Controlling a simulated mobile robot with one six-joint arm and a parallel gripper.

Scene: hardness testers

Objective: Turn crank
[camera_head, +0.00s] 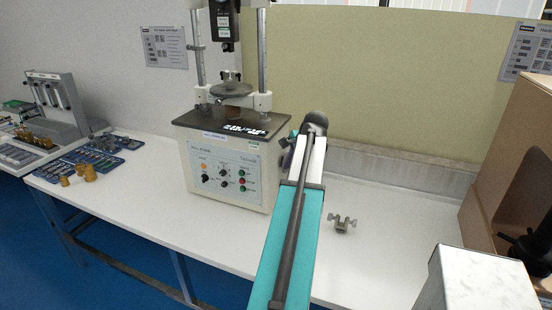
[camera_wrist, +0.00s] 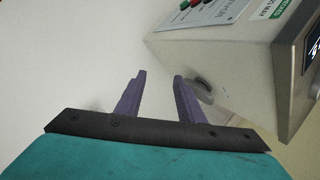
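The hardness tester (camera_head: 226,170) is a cream box with a dark top and a control panel, standing on the white bench. It also shows tilted in the wrist view (camera_wrist: 235,85). A small grey part (camera_wrist: 204,87), which may be the crank, sits on its side wall, partly behind my right finger. In the head view that side is hidden by my arm. My gripper (camera_wrist: 158,76) has two purple fingers spread apart with nothing seen between them. The right finger is close to the grey part; I cannot tell if they touch. In the head view my gripper (camera_head: 288,152) is mostly hidden beside the tester.
A metal clamp-like piece (camera_head: 343,223) lies on the bench (camera_head: 380,255) right of my arm. Trays of small parts (camera_head: 85,164) and brass weights lie left of the tester. A wooden cabinet (camera_head: 515,150) stands at the right. The bench between my arm and the cabinet is mostly clear.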

